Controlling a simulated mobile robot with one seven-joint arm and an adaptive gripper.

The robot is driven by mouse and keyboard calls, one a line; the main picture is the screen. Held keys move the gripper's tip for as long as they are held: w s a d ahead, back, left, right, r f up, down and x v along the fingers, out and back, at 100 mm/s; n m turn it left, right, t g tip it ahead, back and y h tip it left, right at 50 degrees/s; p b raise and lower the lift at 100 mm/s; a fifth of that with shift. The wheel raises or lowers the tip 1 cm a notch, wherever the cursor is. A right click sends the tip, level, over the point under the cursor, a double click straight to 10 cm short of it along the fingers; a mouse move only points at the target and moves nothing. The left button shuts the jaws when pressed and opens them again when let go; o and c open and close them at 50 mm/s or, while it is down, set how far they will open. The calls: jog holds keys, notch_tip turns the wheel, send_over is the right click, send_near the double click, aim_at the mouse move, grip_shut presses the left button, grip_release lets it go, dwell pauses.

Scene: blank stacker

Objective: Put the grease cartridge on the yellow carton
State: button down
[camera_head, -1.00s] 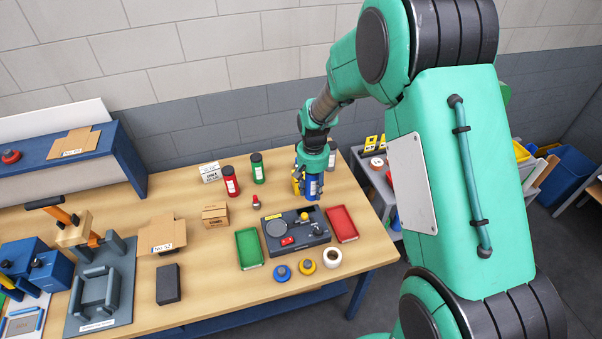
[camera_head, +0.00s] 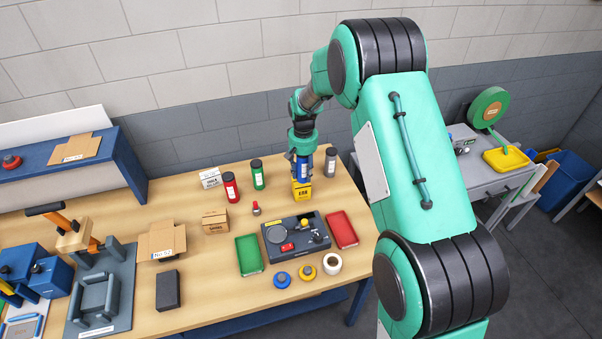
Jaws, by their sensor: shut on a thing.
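My gripper (camera_head: 303,156) is at the back right of the workbench, pointing down. It is shut on a blue cylinder with a pale label, the grease cartridge (camera_head: 304,171), which is upright. The yellow carton (camera_head: 301,191) stands on the bench directly below the cartridge in the picture. The cartridge's lower end meets or overlaps the carton's top edge in view; I cannot tell whether they touch. The fingers cover the cartridge's upper part.
A grey cylinder (camera_head: 330,161) stands close to the right of my gripper. Green (camera_head: 258,174) and red (camera_head: 230,186) cylinders stand to the left.

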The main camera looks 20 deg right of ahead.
aim_at(301, 172)
jog(key=shift+w+d+f, duration=0.1)
jog(key=shift+w, duration=1.55)
jog(key=shift+f, duration=0.1)
jog(key=shift+f, duration=1.65)
jog(key=shift+f, duration=0.15)
jog(key=c, duration=1.1)
grip_release()
notch_tip(301, 172, up, 12)
jog(key=shift+s+r, duration=0.1)
jog(key=shift+r, duration=0.1)
